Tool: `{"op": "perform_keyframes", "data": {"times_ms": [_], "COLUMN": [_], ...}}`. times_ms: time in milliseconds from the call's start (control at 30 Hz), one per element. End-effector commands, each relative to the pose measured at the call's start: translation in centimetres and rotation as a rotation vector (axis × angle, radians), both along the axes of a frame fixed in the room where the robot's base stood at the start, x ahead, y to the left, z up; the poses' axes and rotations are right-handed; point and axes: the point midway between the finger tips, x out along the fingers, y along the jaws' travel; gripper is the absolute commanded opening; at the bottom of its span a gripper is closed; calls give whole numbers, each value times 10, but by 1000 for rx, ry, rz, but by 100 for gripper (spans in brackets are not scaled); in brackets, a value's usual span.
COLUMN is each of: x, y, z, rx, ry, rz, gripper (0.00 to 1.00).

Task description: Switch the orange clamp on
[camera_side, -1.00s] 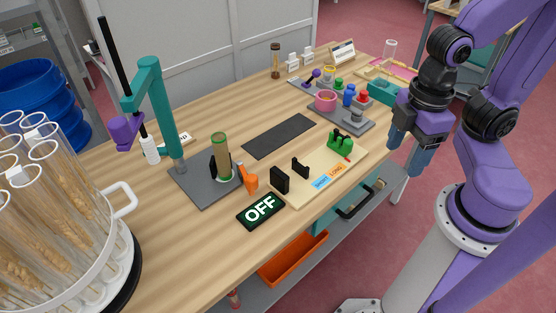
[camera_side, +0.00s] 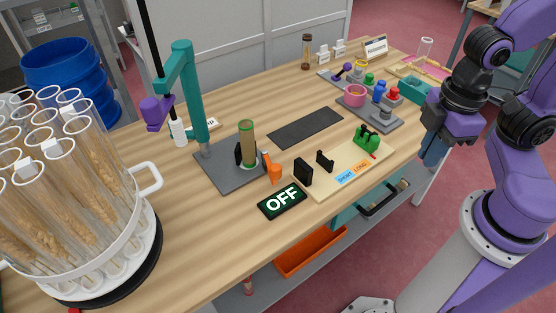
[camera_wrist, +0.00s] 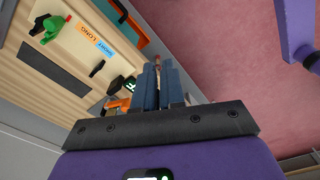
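The orange clamp (camera_side: 274,174) stands on the bench at the front right corner of the grey stand base (camera_side: 225,178), beside an upright greenish tube (camera_side: 247,145). The dark sign (camera_side: 282,201) in front of it reads OFF. In the wrist view the orange clamp (camera_wrist: 117,104) is small, left of my fingers, beside the partly hidden sign (camera_wrist: 130,84). My gripper (camera_side: 432,152) is off the bench's right front edge, well apart from the clamp. In the wrist view its blue fingers (camera_wrist: 158,85) lie close together with a narrow gap; whether they are shut is unclear.
A pale board (camera_side: 335,182) with black holders and a green piece (camera_side: 367,138) lies between clamp and gripper. A teal stand (camera_side: 188,90) rises behind the clamp. A rack of wheat tubes (camera_side: 75,190) fills the left. A dark mat (camera_side: 305,127) lies behind.

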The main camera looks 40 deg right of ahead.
Motion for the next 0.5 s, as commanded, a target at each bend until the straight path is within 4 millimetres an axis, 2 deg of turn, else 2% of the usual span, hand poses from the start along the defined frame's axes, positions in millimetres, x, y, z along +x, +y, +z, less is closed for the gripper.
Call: {"op": "perform_keyframes", "data": {"times_ms": [167, 500], "x": [32, 112], "y": [8, 19], "z": [-16, -54], "rx": [38, 174], "ry": [-75, -256], "rz": [-39, -77], "gripper": [0, 0]}}
